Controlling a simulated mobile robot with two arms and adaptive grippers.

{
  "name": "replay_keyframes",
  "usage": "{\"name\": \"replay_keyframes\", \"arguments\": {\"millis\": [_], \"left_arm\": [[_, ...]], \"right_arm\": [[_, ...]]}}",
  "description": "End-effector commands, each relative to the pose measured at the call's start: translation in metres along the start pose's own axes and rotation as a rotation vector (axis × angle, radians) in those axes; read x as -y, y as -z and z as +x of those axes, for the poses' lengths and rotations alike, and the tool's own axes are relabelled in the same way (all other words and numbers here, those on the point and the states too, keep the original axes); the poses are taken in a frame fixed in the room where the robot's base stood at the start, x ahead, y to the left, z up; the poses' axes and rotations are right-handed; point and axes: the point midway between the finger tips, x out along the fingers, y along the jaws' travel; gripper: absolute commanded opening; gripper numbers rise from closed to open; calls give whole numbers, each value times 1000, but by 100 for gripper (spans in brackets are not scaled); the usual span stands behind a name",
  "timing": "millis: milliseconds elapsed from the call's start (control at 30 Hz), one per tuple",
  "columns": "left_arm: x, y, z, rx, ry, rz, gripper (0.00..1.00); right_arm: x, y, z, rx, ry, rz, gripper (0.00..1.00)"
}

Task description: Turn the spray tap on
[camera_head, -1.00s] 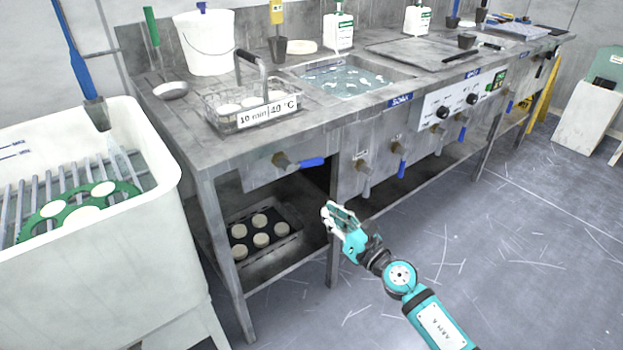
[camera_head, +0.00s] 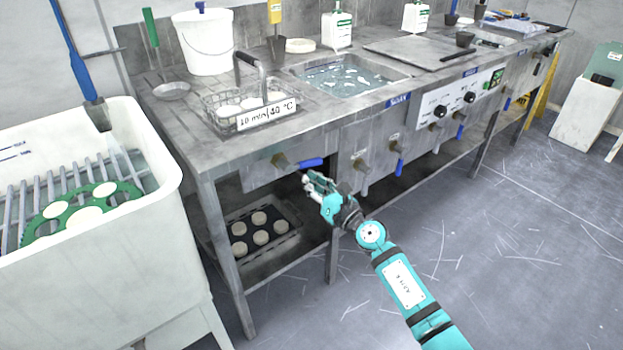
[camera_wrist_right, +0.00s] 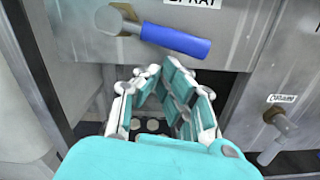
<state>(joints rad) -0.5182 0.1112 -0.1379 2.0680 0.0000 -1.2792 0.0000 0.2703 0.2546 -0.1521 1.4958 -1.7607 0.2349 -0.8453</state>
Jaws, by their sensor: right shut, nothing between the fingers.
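The spray tap has a brass body (camera_head: 283,161) and a blue lever (camera_head: 312,163) on the bench's left front panel. The lever lies roughly sideways, pointing right from the body. In the right wrist view the blue lever (camera_wrist_right: 176,41) runs right and slightly down, under a label reading "SPRAY" (camera_wrist_right: 193,3). My right gripper (camera_head: 307,179) is just below the lever. In the wrist view its fingertips (camera_wrist_right: 160,69) come together beneath the lever, with nothing held. A small gap seems to separate them from the lever; contact is hard to judge. My left gripper is out of view.
More taps with levers (camera_head: 398,167) line the bench front to the right; one stands close by in the wrist view (camera_wrist_right: 281,122). A tray of pale discs (camera_head: 262,238) sits on the lower shelf. A white tub (camera_head: 150,215) stands left. The floor in front is clear.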

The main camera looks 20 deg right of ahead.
Motion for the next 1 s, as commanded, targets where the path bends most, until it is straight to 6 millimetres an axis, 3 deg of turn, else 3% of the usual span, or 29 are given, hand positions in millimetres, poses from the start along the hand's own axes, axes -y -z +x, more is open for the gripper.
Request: {"name": "replay_keyframes", "arguments": {"millis": [400,700,1000], "left_arm": [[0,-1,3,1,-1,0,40],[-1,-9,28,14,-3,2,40],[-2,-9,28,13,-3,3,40]], "right_arm": [[0,-3,1,1,0,-7,0],[3,-16,3,1,-4,-101,0],[3,-15,3,1,-4,-101,0]]}}
